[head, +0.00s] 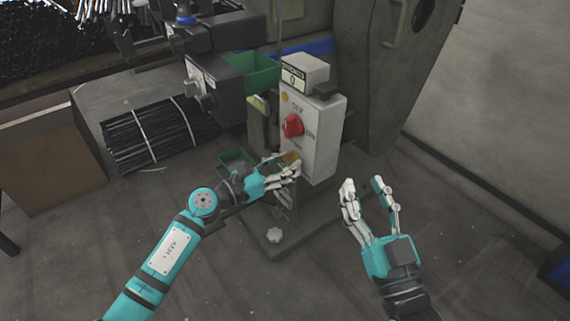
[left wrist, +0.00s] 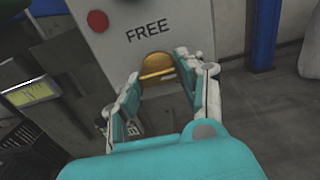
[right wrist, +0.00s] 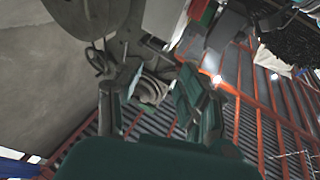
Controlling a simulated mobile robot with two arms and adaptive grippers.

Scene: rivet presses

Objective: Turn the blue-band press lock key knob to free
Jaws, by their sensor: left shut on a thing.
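A pale grey control box (head: 322,140) stands upright on a dark base. It has a red knob (head: 293,126) between "OFF" and "ON" marks. Below that, a brass-coloured key knob (head: 291,158) sits low on the front face. In the left wrist view the brass knob (left wrist: 157,66) shows under the word "FREE", with part of it hidden by the fingers. My left gripper (head: 283,175) is at the knob, its fingers on both sides and shut on it.
A counter display (head: 292,77) tops the box. Bundled black rods (head: 160,135) lie at left beside a brown box (head: 50,155).

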